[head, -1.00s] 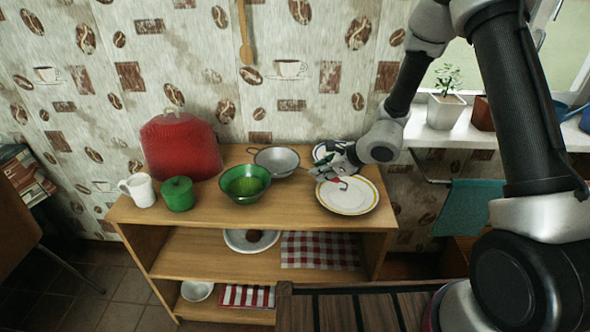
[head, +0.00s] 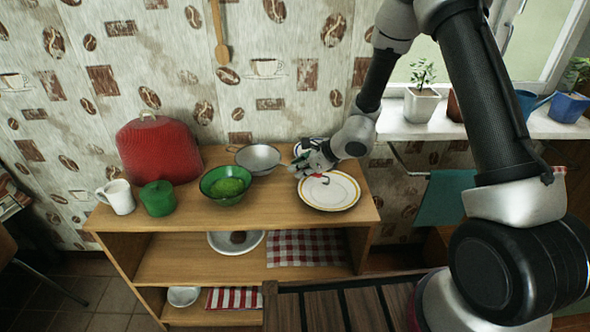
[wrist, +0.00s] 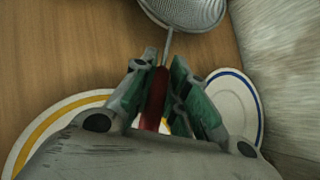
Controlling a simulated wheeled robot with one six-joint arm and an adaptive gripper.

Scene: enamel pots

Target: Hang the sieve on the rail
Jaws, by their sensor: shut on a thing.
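The sieve's grey mesh bowl (head: 258,159) is at the back of the shelf top, left of my gripper (head: 303,168). In the wrist view, my gripper (wrist: 160,85) is shut on the sieve's red handle (wrist: 155,100), with the metal stem and mesh bowl (wrist: 186,10) beyond the fingertips. The handle's end shows past my gripper, over the plate, in the head view. I cannot tell whether the bowl touches the shelf. A rail (head: 412,173) shows under the windowsill at right; a teal towel (head: 445,198) hangs there.
A yellow-rimmed plate (head: 329,192) lies beneath my gripper; a blue-rimmed plate (wrist: 232,105) is behind. A green bowl (head: 226,185), green pot (head: 158,198), white mug (head: 116,197) and red cover (head: 158,150) stand left. A wooden spoon (head: 219,35) hangs on the wall.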

